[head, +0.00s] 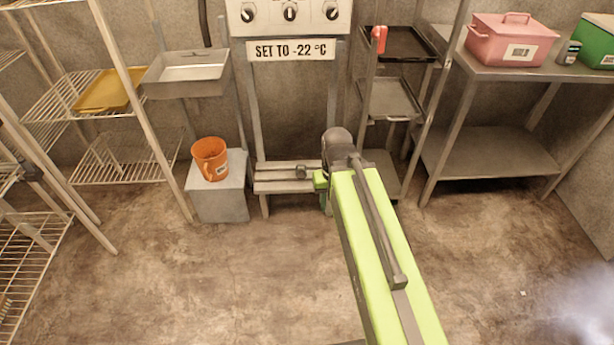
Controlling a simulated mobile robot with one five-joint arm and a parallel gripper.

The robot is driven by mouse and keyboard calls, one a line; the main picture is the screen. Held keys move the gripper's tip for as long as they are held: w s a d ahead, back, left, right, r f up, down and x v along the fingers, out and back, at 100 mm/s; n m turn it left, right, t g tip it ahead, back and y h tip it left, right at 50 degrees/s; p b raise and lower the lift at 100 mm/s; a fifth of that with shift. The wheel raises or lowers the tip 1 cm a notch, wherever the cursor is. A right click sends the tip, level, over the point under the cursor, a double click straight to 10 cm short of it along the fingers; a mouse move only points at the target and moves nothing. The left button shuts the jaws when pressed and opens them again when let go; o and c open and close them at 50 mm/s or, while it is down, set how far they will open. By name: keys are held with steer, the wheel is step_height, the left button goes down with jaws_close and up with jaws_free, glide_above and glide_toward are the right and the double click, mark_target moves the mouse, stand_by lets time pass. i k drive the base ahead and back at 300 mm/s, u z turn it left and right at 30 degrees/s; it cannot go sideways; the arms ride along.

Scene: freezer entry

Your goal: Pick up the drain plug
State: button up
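A small dark round piece (300,171), which looks like the drain plug, shows on the low slatted bench (275,187) under the control panel. It is too small to make out in detail. My gripper (322,186) is at the right end of the bench, just right of this piece. My own arm hides most of the gripper, with only small green parts showing. I cannot tell whether its fingers are open or shut, or whether they touch anything.
Wire shelves (130,160) stand at the left. A steel table (500,72) with a pink box (510,40) is at the right. The floor in front is clear.

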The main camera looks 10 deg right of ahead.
mark_target(301, 175)
steer(key=u, duration=0.1)
steer(key=i, duration=0.95)
steer(key=u, duration=1.9)
steer(key=i, duration=0.35)
steer(key=z, duration=0.25)
steer(key=k, duration=0.7)
steer(key=z, duration=0.2)
steer(key=i, duration=0.75)
steer(key=u, duration=0.05)
